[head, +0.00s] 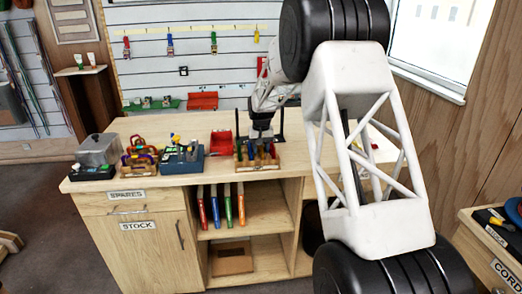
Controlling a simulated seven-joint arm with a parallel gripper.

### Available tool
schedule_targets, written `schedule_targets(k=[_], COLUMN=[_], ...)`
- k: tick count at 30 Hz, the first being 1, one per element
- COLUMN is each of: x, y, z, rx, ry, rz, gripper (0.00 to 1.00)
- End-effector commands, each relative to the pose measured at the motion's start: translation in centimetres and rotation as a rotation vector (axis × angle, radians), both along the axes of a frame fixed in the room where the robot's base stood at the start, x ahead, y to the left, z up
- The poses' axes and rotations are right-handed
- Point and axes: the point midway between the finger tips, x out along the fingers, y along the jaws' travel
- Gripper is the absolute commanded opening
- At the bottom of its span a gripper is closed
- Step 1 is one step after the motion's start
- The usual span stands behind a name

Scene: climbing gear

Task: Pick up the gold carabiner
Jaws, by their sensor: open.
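My gripper (260,148) is open, pointing down over a small wooden rack (262,167) near the front edge of the workbench. Its dark fingers are spread to either side of upright coloured pieces in the rack, blue, red and green among them. I cannot tell whether it touches any of them. I cannot make out the gold carabiner for certain. Small colourful pieces, some red and yellowish, sit in another wooden tray (140,171) at the left of the bench, too small to identify. My arm hides part of the bench's right side.
On the workbench (105,185) stand a red bin (222,143), a blue box (183,165) of small gear and a grey clear-topped container (98,150). Coloured gear hangs on the slatted wall behind. The bench top left of the red bin, towards the back, is mostly clear.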

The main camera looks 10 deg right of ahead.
Motion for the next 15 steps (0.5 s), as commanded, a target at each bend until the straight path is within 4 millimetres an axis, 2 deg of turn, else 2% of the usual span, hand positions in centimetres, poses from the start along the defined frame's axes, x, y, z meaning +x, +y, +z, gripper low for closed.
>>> schedule_targets(k=[1,9,15], x=[0.0,0.0,0.01], y=[0.0,0.0,0.0], z=[0.0,0.01,0.02], rx=[0.0,0.0,0.0], ry=[0.0,0.0,0.0], rz=[0.0,0.0,0.0], gripper=[0.43,0.01,0.0])
